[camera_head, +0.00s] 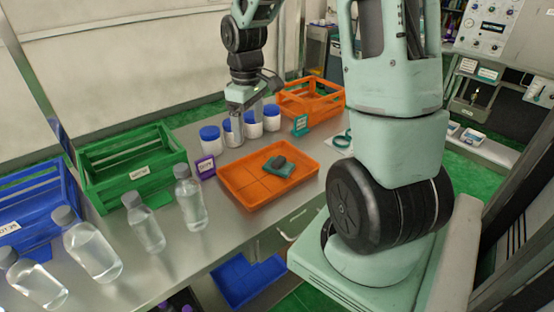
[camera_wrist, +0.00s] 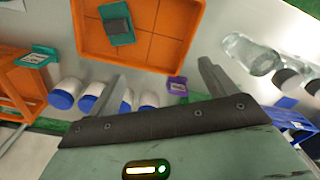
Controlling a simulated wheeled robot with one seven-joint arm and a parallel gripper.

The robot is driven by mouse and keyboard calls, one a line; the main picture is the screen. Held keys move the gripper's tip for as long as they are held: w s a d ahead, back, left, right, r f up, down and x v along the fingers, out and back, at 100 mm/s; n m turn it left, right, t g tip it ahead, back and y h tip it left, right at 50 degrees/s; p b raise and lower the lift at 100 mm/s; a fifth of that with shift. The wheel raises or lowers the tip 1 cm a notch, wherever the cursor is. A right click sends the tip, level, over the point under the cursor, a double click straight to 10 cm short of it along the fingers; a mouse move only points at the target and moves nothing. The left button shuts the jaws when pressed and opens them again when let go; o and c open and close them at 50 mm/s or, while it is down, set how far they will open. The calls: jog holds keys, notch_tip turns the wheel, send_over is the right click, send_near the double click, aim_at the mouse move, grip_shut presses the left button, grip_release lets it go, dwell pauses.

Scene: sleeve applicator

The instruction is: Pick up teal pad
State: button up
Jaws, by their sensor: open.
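The teal pad (camera_head: 279,171) lies in the orange tray (camera_head: 250,201), toward its right side, with a dark grey block (camera_head: 276,161) on top of it. In the wrist view the teal pad (camera_wrist: 121,39) shows at the upper left, inside the orange tray (camera_wrist: 176,57), with the dark block (camera_wrist: 117,24) on it. My gripper (camera_head: 238,128) is above the table behind the tray, by the blue-lidded jars, apart from the pad. In the wrist view its two fingers (camera_wrist: 160,82) are spread wide with nothing held between them.
Several blue-lidded white jars (camera_head: 210,139) stand close to my gripper. A purple label stand (camera_head: 205,167) and a teal one (camera_head: 300,125) flank the tray. Clear bottles (camera_head: 190,200) stand at left. Green (camera_head: 130,165) and orange (camera_head: 311,98) crates stand behind.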

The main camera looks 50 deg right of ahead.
jog(key=s+d+m, duration=0.1)
jog(key=s+d, duration=0.1)
jog(key=d, duration=0.7)
jog(key=p, duration=0.2)
send_over(279, 159)
notch_tip(279, 159, down, 11)
jog(key=shift+w+a, duration=0.1)
jog(key=shift+w, duration=0.05)
jog(key=shift+s+f+p, duration=0.2)
jog(key=shift+f+p, duration=0.2)
jog(key=shift+f, duration=2.7)
jog(key=c, duration=1.2)
jog(key=shift+r, duration=0.1)
notch_tip(279, 159, up, 10)
jog(key=shift+f+b, duration=0.1)
jog(key=shift+b, duration=0.35)
jog(key=o, duration=0.5)
jog(key=c, duration=0.3)
